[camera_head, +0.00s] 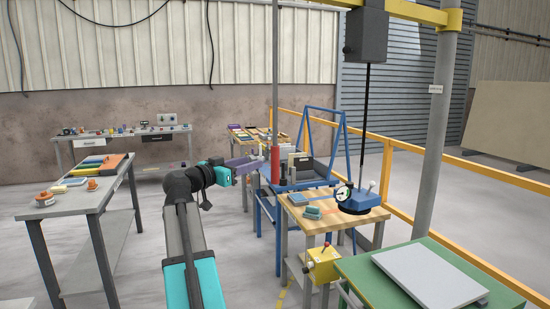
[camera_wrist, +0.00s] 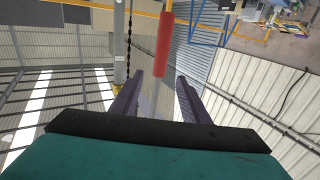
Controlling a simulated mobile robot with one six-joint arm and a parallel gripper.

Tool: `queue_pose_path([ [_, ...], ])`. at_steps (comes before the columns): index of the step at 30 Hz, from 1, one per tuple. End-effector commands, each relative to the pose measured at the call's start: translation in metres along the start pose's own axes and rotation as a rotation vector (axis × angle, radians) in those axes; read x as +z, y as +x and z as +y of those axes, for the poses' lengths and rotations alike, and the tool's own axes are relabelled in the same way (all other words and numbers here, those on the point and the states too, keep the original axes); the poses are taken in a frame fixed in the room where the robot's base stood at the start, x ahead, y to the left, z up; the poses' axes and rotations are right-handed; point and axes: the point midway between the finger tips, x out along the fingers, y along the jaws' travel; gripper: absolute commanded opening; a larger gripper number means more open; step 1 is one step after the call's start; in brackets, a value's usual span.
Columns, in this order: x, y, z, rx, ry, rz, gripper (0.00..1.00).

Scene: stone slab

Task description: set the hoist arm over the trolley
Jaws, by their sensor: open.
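The hoist arm (camera_head: 410,12) is a yellow beam at the top of the head view, joined to a grey post. A dark hoist box (camera_head: 366,38) hangs from it, with a black line down to a blue block with a dial (camera_head: 358,205) at the wooden table. The trolley appears to be the blue frame (camera_head: 341,135) left of that block. A red grip (camera_head: 275,165) hangs on a grey rod; it also shows in the wrist view (camera_wrist: 164,45). My gripper (camera_head: 258,167) is open, its purple fingers pointing at the red grip, which lines up with the finger gap.
A wooden table (camera_head: 335,222) and a green-topped table (camera_head: 400,290) stand at the right. A grey bench (camera_head: 75,203) with tools is at the left, another bench (camera_head: 120,137) at the back wall. A yellow railing (camera_head: 440,166) runs behind. Some floor at left is clear.

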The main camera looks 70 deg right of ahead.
Motion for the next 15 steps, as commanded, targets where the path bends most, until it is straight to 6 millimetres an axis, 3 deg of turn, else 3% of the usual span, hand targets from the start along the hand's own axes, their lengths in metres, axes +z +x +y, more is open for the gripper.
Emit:
queue_pose_path([
  [8,0.000,0.004,0.000,0.000,-0.001,-0.002,0.42],
  [15,0.000,0.023,-0.001,0.001,-0.002,-0.003,0.42],
])
